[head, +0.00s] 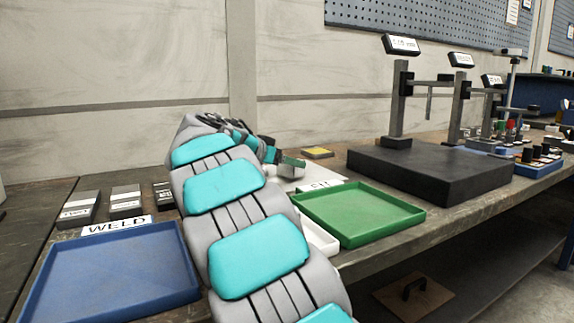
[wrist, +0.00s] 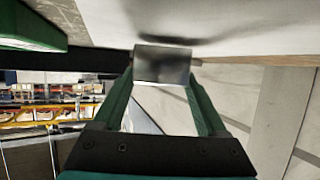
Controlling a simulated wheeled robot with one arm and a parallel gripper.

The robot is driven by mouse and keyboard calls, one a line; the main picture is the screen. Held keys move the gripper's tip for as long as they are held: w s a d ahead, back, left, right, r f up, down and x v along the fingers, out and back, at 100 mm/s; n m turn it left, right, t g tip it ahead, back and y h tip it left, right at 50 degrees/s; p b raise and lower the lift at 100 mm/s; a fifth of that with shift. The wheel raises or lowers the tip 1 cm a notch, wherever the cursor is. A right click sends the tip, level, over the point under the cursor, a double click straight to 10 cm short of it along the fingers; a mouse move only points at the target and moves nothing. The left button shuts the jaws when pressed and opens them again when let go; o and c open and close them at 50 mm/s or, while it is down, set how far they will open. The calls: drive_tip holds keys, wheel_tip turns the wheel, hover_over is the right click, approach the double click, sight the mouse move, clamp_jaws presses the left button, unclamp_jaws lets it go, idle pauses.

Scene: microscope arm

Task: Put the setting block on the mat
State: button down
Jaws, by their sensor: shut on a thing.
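My gripper (wrist: 163,85) has green fingers shut on a grey metal block, the setting block (wrist: 162,65), in the wrist view. In the head view my gripper (head: 291,163) is small and partly hidden by my arm, and the block cannot be made out clearly. A white flat surface, seemingly the mat (wrist: 250,22), lies close to the block, with a dark shadow on it beside the block. The mat also shows in the head view (head: 290,172), around and below my gripper. Whether block and mat touch cannot be told.
A green tray (head: 372,238) lies right of my arm, with a white tray (head: 318,236) partly hidden beside it. A black plate (head: 450,175) with gauge stands is behind. A blue tray (head: 115,300) and several labelled blocks (head: 125,202) are left. A yellow pad (head: 318,152) lies behind.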

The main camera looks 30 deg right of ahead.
drive_tip(key=shift+f, duration=0.3)
drive_tip(key=shift+f, duration=0.2)
unclamp_jaws()
drive_tip(key=shift+r, duration=0.15)
drive_tip(key=v, duration=1.2)
drive_tip(key=shift+b, duration=0.4)
